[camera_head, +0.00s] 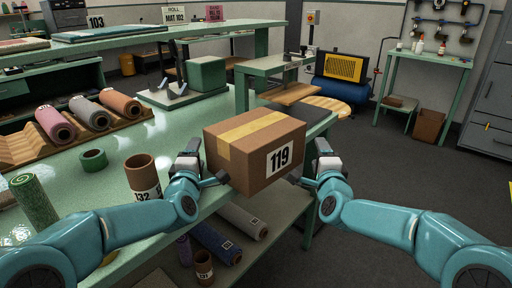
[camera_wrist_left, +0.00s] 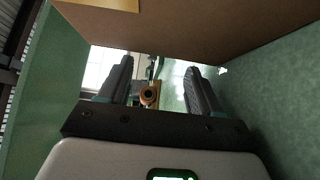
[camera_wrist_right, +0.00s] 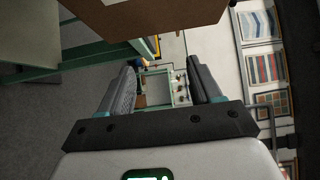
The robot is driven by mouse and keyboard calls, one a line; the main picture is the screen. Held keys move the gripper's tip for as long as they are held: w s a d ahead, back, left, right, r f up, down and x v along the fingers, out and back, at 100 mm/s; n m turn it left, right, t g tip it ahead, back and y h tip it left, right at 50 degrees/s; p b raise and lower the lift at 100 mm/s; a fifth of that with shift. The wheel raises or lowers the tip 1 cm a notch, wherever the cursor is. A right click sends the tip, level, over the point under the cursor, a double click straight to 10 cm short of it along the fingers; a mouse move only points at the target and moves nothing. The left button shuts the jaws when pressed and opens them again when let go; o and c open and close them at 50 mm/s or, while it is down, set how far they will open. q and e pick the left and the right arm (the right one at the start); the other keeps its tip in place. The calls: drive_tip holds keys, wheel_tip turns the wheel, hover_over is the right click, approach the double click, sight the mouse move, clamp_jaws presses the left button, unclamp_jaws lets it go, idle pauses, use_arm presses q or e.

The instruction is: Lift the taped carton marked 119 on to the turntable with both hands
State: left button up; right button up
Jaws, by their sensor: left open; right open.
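The brown taped carton (camera_head: 238,162), with a yellow tape strip and a white 119 label, is upright at the green bench's front right edge. Its underside is hidden. My left gripper (camera_head: 212,179) is at its left side and my right gripper (camera_head: 304,180) at its right side; both are open. The carton also fills the top of the left wrist view (camera_wrist_left: 200,28) and shows at the top of the right wrist view (camera_wrist_right: 150,18). Nothing is between either pair of fingers; I cannot tell whether they touch it. A round wooden disc (camera_head: 334,104) beyond the carton may be the turntable.
The green bench (camera_head: 118,187) holds a brown tube (camera_head: 142,172), a green tape roll (camera_head: 93,160) and several carpet rolls at left. More rolls lie on the shelf below. A green stand (camera_head: 262,67) is behind the carton. Grey floor at right is clear.

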use_arm(q)
drive_tip(key=w, duration=0.3)
drive_tip(key=shift+f, duration=0.1)
drive_tip(key=shift+w, duration=0.3)
drive_tip(key=shift+d, duration=0.15)
drive_tip(key=shift+s, duration=0.15)
use_arm(e)
drive_tip(key=w, duration=0.1)
drive_tip(key=w+a, duration=0.1)
drive_tip(key=w, duration=0.1)
drive_tip(key=shift+w+a, duration=0.15)
drive_tip(key=shift+a, duration=0.1)
